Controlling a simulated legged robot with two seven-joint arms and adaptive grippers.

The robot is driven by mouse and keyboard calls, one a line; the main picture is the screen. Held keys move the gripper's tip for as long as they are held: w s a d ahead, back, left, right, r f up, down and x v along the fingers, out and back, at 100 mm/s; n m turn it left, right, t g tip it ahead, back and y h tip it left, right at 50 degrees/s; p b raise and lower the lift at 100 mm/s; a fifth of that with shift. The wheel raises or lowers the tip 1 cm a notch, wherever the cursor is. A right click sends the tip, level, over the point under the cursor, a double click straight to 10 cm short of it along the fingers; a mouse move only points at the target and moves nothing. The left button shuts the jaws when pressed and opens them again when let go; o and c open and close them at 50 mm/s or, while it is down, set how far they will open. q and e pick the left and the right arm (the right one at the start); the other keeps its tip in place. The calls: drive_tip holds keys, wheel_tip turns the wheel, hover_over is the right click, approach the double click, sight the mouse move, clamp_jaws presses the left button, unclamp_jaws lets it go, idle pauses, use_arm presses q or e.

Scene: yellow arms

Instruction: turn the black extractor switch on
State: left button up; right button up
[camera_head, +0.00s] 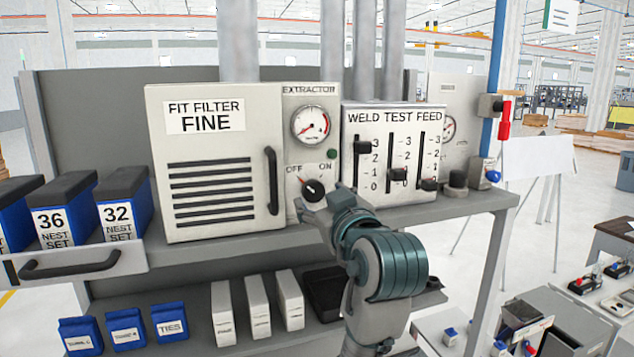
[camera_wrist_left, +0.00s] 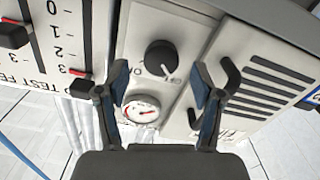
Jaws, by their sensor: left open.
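The black extractor switch (camera_head: 313,189) is a round knob on the light panel under the EXTRACTOR gauge. Its red pointer mark leans up-left toward the OFF label; ON is at upper right. In the left wrist view the knob (camera_wrist_left: 160,56) appears upside down beyond my fingertips. My left gripper (camera_wrist_left: 160,76) is open, with one finger on each side of the knob's line and nothing between them; I cannot tell whether they touch it. In the head view my left gripper (camera_head: 326,207) is just below and right of the knob, partly hidden by my wrist. My right gripper is not in view.
The round gauge (camera_head: 312,126) and a green button (camera_head: 332,154) are above the switch. A filter door handle (camera_head: 272,181) sticks out close on the left. The WELD TEST FEED box (camera_head: 394,140) with sliders stands on the right. Blue bins (camera_head: 125,200) are at far left.

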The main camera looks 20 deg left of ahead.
sight(315, 193)
use_arm(q)
drive_tip(key=shift+p+x, duration=0.4)
drive_tip(key=shift+x, duration=1.3)
drive_tip(key=shift+s, duration=0.1)
drive_tip(key=c, duration=1.1)
drive_tip(key=shift+c, duration=0.2)
